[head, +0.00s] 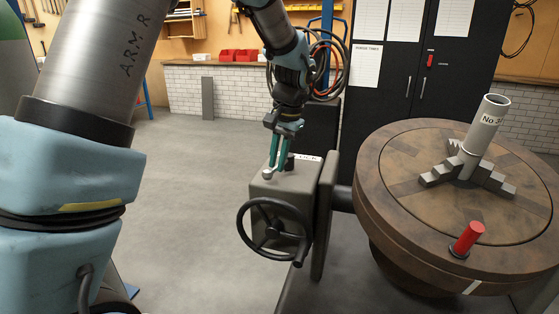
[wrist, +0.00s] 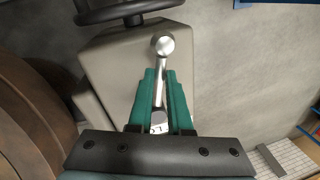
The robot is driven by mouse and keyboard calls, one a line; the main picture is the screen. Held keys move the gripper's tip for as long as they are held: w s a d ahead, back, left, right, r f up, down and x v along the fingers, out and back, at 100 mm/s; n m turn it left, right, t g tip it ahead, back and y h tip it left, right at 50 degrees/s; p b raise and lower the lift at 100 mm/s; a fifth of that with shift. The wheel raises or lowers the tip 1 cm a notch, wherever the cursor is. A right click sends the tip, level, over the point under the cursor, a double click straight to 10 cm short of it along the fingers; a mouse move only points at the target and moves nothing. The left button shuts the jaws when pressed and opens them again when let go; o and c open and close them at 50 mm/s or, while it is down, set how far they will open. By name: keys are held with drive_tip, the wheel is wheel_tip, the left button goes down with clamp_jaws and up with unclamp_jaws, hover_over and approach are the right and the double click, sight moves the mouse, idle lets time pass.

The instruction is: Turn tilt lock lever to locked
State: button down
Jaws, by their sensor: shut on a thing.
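The tilt lock lever is a short silver bar with a ball end (wrist: 163,46). It sits on top of the grey gearbox housing (wrist: 118,75), and its ball also shows in the head view (head: 267,174). My gripper (wrist: 161,85) has green fingers, one on each side of the lever bar, shut on it. In the head view my gripper (head: 278,165) points down onto the housing top. A white label reading "…CK" (head: 308,157) lies behind the fingers, its first part hidden.
A black handwheel (head: 274,229) is on the housing's front. Black cabinets (head: 455,65) stand behind. Open floor lies left of the housing.

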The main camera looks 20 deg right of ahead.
drive_tip(key=w+m, duration=0.1)
drive_tip(key=w+a+m+p, duration=0.1)
drive_tip(key=m, duration=0.1)
drive_tip(key=shift+a+r+m+h, duration=0.1)
drive_tip(key=shift+r+m+h, duration=0.05)
drive_tip(key=shift+m+h, duration=0.15)
drive_tip(key=w+m+p, duration=0.1)
drive_tip(key=m+p, duration=0.1)
drive_tip(key=m, duration=0.1)
drive_tip(key=w+m+p, duration=0.1)
drive_tip(key=shift+w+a+r+m+h, duration=0.1)
drive_tip(key=shift+w+a+m+h, duration=0.1)
drive_tip(key=shift+w+m+h, duration=0.15)
drive_tip(key=w+m+p, duration=0.1)
drive_tip(key=m+p, duration=0.2)
drive_tip(key=shift+w+d+h, duration=0.2)
drive_tip(key=shift+w+h, duration=0.15)
drive_tip(key=shift+w, duration=0.05)
drive_tip(key=shift+w+d+m+h+p, duration=0.15)
drive_tip(key=shift+w+d+m+p, duration=0.2)
drive_tip(key=shift+m+p, duration=0.5)
drive_tip(key=shift+w+d+m+h+p, duration=0.15)
drive_tip(key=shift+w+m+p, duration=0.4)
drive_tip(key=shift+m, duration=0.45)
drive_tip(key=shift+f, duration=0.2)
drive_tip(key=c, duration=0.8)
unclamp_jaws()
drive_tip(key=shift+c, duration=0.2)
drive_tip(key=shift+r, duration=0.1)
